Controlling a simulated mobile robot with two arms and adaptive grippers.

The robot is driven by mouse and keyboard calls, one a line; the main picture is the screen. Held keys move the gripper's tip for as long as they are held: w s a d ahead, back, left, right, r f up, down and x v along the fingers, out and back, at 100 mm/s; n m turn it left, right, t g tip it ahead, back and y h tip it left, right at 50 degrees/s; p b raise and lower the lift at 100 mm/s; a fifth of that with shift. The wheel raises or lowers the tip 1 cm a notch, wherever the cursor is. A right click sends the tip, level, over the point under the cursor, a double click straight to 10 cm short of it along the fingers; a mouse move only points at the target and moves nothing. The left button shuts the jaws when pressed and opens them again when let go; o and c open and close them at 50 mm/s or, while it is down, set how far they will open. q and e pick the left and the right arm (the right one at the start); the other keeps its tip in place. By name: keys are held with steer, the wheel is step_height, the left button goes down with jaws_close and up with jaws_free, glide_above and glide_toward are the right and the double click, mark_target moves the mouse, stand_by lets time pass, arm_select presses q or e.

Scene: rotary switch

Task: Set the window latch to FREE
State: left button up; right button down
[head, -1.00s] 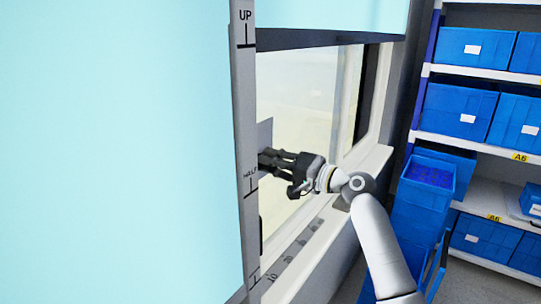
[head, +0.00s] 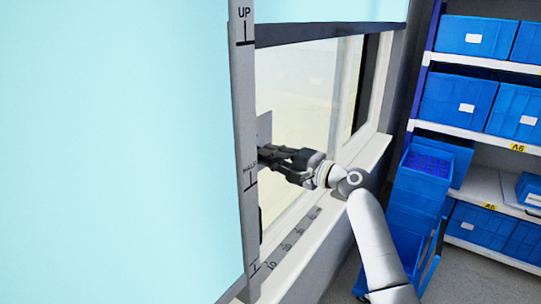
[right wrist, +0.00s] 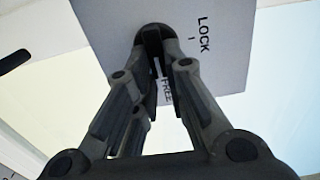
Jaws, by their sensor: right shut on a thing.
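The window latch's grey plate (right wrist: 235,60) fills the top of the right wrist view, with LOCK and FREE printed on it. A small part of the plate (head: 264,128) shows in the head view, beside the marked upright strip. My right gripper (right wrist: 157,50) is shut on the dark latch knob (right wrist: 153,32) in front of the plate. The fingers partly cover the knob and the area by FREE, so I cannot tell where it points. In the head view the right gripper's (head: 266,154) tips are partly hidden behind the strip. My left gripper is not in view.
A pale blue panel (head: 115,150) fills the left, edged by an upright strip (head: 243,110) marked UP and HALF. A window sill (head: 325,225) with numbers runs below my right arm. Shelves with blue bins (head: 460,98) stand at the right.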

steer(key=shift+f, duration=0.1)
steer(key=c, duration=1.5)
jaws_free()
steer(key=v, duration=1.2)
